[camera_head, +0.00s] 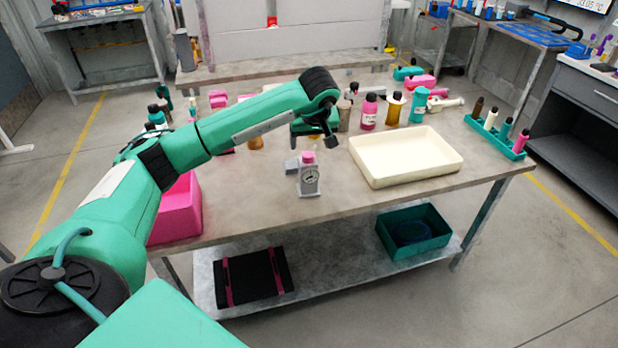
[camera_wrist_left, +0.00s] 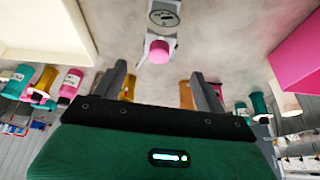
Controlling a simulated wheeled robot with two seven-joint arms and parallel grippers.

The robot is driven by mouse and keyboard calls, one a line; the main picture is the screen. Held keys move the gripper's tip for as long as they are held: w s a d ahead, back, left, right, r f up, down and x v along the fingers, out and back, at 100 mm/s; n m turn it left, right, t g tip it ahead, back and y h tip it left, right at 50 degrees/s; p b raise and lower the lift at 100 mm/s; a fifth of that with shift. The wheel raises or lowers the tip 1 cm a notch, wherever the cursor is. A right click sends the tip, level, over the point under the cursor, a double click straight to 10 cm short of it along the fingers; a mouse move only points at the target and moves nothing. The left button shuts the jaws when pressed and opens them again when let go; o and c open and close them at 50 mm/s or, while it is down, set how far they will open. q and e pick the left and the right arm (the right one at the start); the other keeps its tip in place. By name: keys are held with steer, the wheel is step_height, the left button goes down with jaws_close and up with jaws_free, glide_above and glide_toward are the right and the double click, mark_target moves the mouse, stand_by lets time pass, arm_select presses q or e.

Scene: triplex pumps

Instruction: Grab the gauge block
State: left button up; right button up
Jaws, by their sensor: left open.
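The gauge block (camera_head: 309,180) is a small grey-white block with a round dial and a pink knob on top. It stands upright on the table near its front edge. In the left wrist view the gauge block (camera_wrist_left: 165,32) shows at the top centre, with its pink knob towards my fingers. My left gripper (camera_head: 318,141) is above and behind the block, apart from it. In the left wrist view my left gripper (camera_wrist_left: 158,75) has its two fingers spread with nothing between them. My right gripper is not seen.
A cream tray (camera_head: 456,172) lies right of the block on the grey table (camera_head: 260,210). A pink bin (camera_head: 178,212) stands at the left. Several bottles, including a pink one (camera_head: 369,113), stand behind. A green rack (camera_head: 480,131) is at the right end.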

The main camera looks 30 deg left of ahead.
mark_target(309, 156)
arm_select(q)
steer(key=p+x, duration=0.1)
steer(key=x, duration=0.6)
steer(key=shift+f, duration=0.3)
steer(key=shift+w+f, duration=0.1)
steer(key=shift+f, duration=0.15)
steer(key=p+x, duration=0.1)
steer(key=x, duration=0.3)
steer(key=shift+d+f+p, duration=0.15)
steer(key=shift+f+p, duration=0.05)
steer(key=shift+p, duration=0.2)
steer(key=shift+f, duration=0.2)
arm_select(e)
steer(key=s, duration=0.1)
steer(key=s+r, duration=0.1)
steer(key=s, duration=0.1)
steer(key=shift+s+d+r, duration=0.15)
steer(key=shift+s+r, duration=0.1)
arm_select(q)
steer(key=shift+c, duration=1.1)
steer(key=c, duration=1.1)
steer(key=shift+c, duration=0.3)
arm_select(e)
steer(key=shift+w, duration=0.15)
arm_select(q)
steer(key=shift+r, duration=0.15)
